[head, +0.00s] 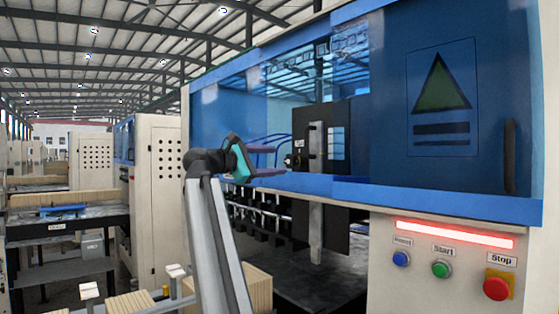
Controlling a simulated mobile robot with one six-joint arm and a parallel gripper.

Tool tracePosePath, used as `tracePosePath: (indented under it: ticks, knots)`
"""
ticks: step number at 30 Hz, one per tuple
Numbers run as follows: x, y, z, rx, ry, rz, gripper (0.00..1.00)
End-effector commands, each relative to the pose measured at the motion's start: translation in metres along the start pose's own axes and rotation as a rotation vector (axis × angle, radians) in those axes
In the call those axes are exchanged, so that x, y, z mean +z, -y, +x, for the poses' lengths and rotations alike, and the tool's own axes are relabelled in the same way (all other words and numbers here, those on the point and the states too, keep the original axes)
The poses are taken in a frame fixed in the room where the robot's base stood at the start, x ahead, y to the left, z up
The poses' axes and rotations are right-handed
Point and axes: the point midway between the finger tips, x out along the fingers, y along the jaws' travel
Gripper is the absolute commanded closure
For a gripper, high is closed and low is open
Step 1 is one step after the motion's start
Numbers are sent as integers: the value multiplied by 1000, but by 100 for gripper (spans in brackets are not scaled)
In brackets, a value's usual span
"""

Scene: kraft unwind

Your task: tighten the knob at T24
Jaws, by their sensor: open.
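A small dark knob (291,160) sits on the black panel (339,135) inside the machine's opening. A small white label is above it, too small to read, so I cannot confirm T24. My gripper (279,160) points right at the knob's height, with one finger above and one below. It is open, and nothing shows between the fingers. The fingertips appear just left of the knob; I cannot tell from this view whether they reach around it or how far apart they are in depth.
A grey vertical bar (317,190) stands right of the knob. The blue door (440,100) and blue lower rail (440,201) frame the opening. Blue, green and red (496,288) buttons are on the front panel. Stacked boards (257,288) stand low by my arm.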

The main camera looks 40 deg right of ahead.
Motion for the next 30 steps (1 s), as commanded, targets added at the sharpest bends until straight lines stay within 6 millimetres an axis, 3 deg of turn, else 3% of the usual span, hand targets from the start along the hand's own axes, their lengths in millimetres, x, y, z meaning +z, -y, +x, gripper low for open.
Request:
tracePosePath:
  ticks: [18, 30]
  knots:
    - [2, 0, -2, 0, 5, 30, 43]
    - [3, 1, -2, -6, 11, 403, 43]
